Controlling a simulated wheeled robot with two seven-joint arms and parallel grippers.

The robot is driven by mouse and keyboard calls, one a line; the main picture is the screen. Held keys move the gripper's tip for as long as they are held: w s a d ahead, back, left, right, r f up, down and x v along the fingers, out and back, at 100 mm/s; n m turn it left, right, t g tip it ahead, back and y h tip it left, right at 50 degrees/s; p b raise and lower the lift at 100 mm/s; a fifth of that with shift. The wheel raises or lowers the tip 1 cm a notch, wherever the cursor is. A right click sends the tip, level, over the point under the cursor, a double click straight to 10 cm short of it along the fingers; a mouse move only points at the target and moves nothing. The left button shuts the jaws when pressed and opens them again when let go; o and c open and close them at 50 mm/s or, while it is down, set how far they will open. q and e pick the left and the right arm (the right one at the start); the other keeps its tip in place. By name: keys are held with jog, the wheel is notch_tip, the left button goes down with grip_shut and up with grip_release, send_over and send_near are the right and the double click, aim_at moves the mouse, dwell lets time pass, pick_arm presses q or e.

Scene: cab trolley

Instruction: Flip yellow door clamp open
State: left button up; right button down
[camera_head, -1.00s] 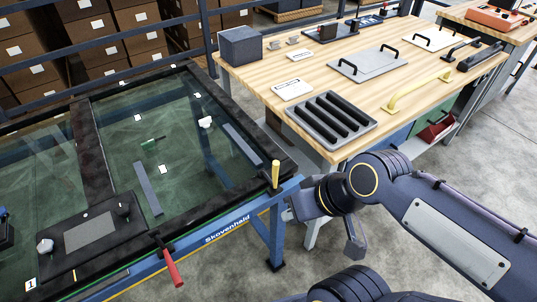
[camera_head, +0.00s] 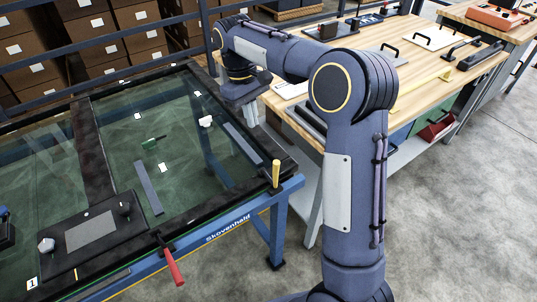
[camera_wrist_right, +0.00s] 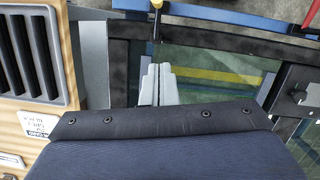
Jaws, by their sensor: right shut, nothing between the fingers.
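The yellow door clamp (camera_head: 276,174) stands upright at the near right corner of the glass door's dark frame. A bit of yellow at the top of the right wrist view (camera_wrist_right: 157,6) appears to be the same clamp. My right gripper (camera_wrist_right: 158,74) is shut and empty, its grey fingers side by side over the edge of the frame and apart from the clamp. My left gripper is not in view.
A red-handled clamp (camera_head: 172,268) hangs on the trolley's front rail. Bare floor lies at lower right.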

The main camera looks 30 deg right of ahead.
jog(key=s+d+f, duration=0.1)
jog(key=s+f, duration=0.4)
jog(key=f, duration=0.5)
jog(key=shift+s+d, duration=0.35)
jog(key=shift+b, duration=0.35)
